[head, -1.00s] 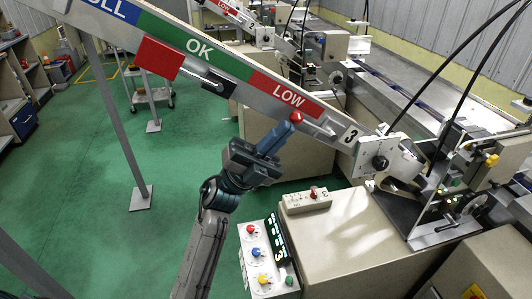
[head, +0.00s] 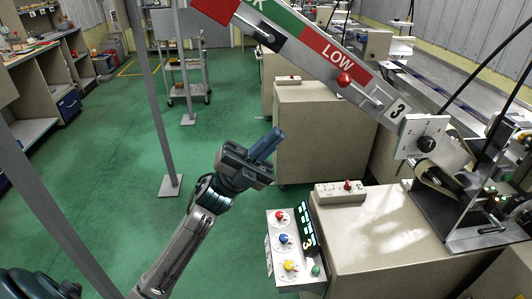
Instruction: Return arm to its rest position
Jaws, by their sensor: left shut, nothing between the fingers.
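My left gripper (head: 265,145) is in the middle of the head view, at the end of my grey arm that comes in from the lower left. Its blue fingers are shut and empty, pointing up and to the right. It is apart from the machine's slanted arm and its red ball knob (head: 344,79), which sit above and to the right. My right gripper does not show.
A control panel (head: 279,262) with coloured knobs stands below and right of my gripper, beside a beige machine cabinet (head: 390,240). A grey post (head: 150,100) rises at the left. A trolley (head: 187,85) stands farther back. Green floor (head: 110,170) is open at the left.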

